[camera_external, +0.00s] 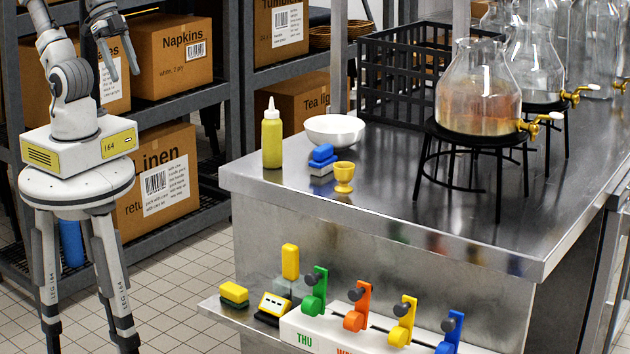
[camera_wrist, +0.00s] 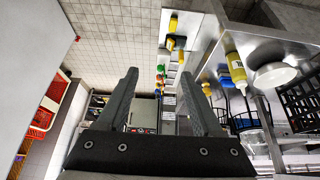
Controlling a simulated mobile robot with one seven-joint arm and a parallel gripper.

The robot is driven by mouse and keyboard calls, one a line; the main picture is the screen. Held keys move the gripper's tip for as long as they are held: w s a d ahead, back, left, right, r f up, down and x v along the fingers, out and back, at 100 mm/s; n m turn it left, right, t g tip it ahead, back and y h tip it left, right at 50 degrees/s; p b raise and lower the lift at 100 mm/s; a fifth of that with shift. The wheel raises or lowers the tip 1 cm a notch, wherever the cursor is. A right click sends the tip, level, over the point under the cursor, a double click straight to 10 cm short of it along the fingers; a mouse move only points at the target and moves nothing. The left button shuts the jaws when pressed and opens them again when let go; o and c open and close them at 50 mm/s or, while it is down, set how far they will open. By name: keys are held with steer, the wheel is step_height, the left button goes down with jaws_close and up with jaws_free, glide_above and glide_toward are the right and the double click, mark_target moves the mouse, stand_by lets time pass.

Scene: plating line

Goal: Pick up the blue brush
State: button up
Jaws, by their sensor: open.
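The blue brush (camera_external: 322,155) rests on the steel counter (camera_external: 400,205) near its left end, blue on top with a white lower part. A yellow egg cup (camera_external: 344,174) stands just to its right and a white bowl (camera_external: 335,130) just behind it. My gripper (camera_external: 125,75) is at the upper left, well away from the counter. In the wrist view my gripper (camera_wrist: 160,72) has its fingers apart, with nothing between them.
A yellow squeeze bottle (camera_external: 272,138) stands left of the brush. A black crate (camera_external: 385,75) and glass dispensers on black stands (camera_external: 470,137) occupy the counter behind and right. A lower shelf (camera_external: 212,306) holds sponges and coloured clips. Shelving with boxes (camera_external: 168,50) stands behind my arm.

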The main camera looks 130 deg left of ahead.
steer(key=w+a+f+m+g+y+b, duration=0.2)
steer(key=w+a+m, duration=0.25)
steer(key=w, duration=0.35)
steer(key=m+g+y+b, duration=0.4)
steer(key=m+y, duration=0.8)
steer(key=m, duration=0.1)
glide_toward(330, 151)
steer(key=x, duration=0.4)
steer(key=s+b+x, duration=0.1)
steer(key=x, duration=0.3)
steer(key=b+x, duration=0.1)
steer(key=x, duration=0.3)
steer(key=shift+s+f, duration=0.1)
steer(key=shift+s, duration=0.05)
steer(key=shift+h, duration=0.3)
jaws_close()
